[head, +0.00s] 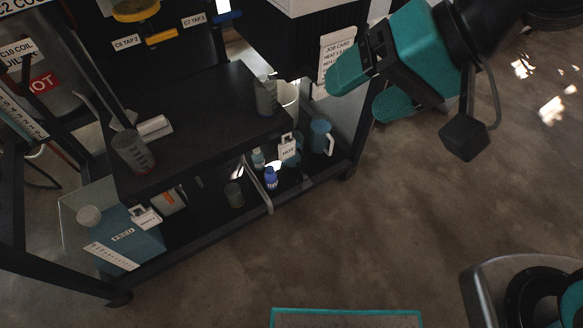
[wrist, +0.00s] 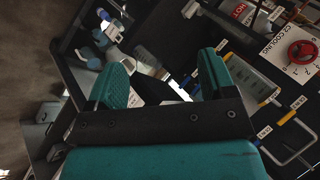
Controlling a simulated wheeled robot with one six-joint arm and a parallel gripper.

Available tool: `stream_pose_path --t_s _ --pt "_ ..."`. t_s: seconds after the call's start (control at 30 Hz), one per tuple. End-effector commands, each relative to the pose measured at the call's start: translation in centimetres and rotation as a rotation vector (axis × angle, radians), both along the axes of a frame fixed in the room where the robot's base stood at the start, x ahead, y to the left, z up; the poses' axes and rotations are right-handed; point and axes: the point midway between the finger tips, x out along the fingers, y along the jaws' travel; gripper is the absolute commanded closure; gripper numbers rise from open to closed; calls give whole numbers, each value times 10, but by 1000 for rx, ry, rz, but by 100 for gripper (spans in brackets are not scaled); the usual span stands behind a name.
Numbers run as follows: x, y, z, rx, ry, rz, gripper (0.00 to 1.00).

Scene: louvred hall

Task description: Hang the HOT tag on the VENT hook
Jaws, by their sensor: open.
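A red label reading HOT (head: 43,83) shows at the left of the head view, beside a pale cylinder behind the rack's frame. HOT lettering (wrist: 240,12) also shows at the top of the wrist view. I cannot tell whether it is a loose tag. No hook marked VENT can be read in either view. A small white tag (head: 288,149) with unreadable text is at the shelf's front. My gripper (head: 368,92) is open and empty, right of the rack near the job card, well away from the HOT label. Its teal fingers (wrist: 162,80) stand apart in the wrist view.
A dark rack shelf (head: 200,110) holds grey cups (head: 133,151). Below are a blue mug (head: 321,136), bottles (head: 271,178) and a blue box (head: 125,238). A job card (head: 338,55) hangs nearby. The floor at right is mostly clear.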

Motion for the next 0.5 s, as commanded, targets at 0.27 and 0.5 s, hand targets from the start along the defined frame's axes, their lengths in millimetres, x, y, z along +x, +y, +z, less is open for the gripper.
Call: stream_pose_path --t_s 0.27,0.5 --pt "48 48 -135 360 218 -379 23" --pt "90 72 -230 699 482 -696 23"
